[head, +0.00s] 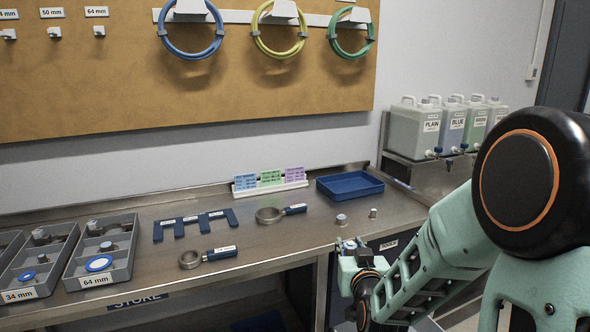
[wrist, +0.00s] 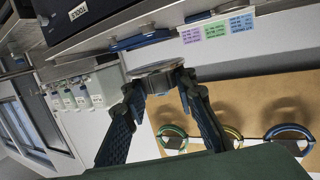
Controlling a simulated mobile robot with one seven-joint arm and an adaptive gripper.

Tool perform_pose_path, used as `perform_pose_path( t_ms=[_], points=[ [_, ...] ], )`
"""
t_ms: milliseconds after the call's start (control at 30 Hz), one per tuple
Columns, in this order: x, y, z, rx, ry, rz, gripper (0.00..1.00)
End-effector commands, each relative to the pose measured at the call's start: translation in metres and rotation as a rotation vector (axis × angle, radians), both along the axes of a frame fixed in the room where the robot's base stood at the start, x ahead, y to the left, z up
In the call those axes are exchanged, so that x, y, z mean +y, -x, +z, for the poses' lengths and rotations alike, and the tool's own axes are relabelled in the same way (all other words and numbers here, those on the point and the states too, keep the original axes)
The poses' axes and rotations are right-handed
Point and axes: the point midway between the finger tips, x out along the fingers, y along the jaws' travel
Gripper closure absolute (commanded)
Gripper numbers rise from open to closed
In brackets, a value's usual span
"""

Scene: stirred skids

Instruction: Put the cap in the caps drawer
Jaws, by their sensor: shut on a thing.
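My gripper (head: 350,245) is at the front edge of the bench, right of its middle, in the head view. In the wrist view my gripper (wrist: 158,80) has its fingertips closed on a round, flat grey metal piece, which looks like the cap (wrist: 157,67). It is held clear of the bench top. In the head view the cap is small and partly hidden by the fingers. A dark drawer front (head: 378,262) under the bench carries a white label, partly hidden by my arm.
Two small metal pieces (head: 341,220) (head: 373,213) stand on the bench near my gripper. A blue tray (head: 350,185) and coloured cards (head: 270,179) lie behind. Ring tools, a blue rack (head: 195,224) and grey bins (head: 103,250) are left. Jugs (head: 415,130) stand right.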

Motion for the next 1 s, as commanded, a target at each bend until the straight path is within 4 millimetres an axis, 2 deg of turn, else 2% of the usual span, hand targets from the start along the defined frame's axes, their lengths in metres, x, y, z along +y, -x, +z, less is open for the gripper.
perform_pose_path(
  t_ms=[33, 600, 800, 1000],
  points=[
    [0.0, 0.0, 0.023, -0.001, 0.0, 0.001, 1.0],
    [0.0, 0.0, 0.14, -0.001, 0.0, 0.001, 1.0],
    [0.001, 0.0, 0.175, -0.001, 0.0, 0.001, 1.0],
    [0.001, 0.0, 0.193, -0.001, 0.0, 0.001, 1.0]
  ],
)
